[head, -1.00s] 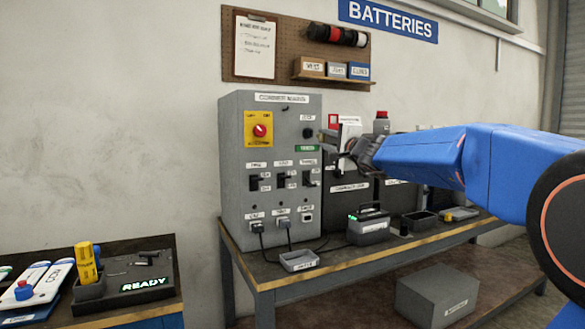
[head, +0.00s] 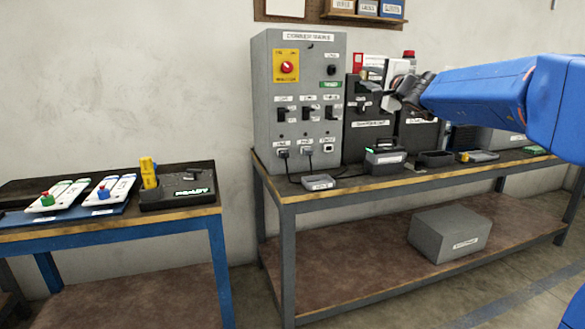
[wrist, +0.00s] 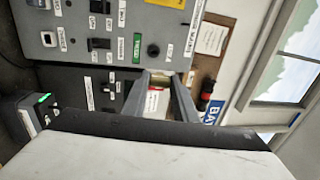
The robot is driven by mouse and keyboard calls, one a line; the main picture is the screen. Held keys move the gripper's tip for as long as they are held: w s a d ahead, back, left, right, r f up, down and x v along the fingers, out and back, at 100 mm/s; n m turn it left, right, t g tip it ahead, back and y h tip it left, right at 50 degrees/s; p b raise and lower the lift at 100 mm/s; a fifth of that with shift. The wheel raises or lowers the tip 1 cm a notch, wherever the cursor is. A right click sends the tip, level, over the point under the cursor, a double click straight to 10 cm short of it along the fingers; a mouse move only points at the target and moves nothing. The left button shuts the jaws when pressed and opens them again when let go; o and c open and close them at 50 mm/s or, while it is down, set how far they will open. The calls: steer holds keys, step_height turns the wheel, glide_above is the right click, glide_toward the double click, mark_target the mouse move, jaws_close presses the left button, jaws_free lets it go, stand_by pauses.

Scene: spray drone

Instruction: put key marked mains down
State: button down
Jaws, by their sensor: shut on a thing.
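The cabinet has a red knob on a yellow plate (head: 287,67), black switches and a small round black knob (head: 332,70). A small grey tray (head: 318,182) lies on the bench in front of the cabinet.
The grey bench (head: 400,183) also carries a grey unit with a green light (head: 385,161), a dark open bin (head: 435,159) and dark boxes at the back. A grey box (head: 449,233) sits on the lower shelf. A blue-framed table (head: 120,233) stands at left.

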steer(key=shift+s+d, duration=0.1)
steer(key=shift+s, duration=0.3)
steer(key=d+f, duration=0.2)
steer(key=f, duration=3.1)
steer(key=s+d+f, duration=0.1)
steer(key=d+f, duration=0.2)
steer(key=f, duration=3)
steer(key=shift+s+d+f, duration=0.3)
steer(key=shift+d+f, duration=0.05)
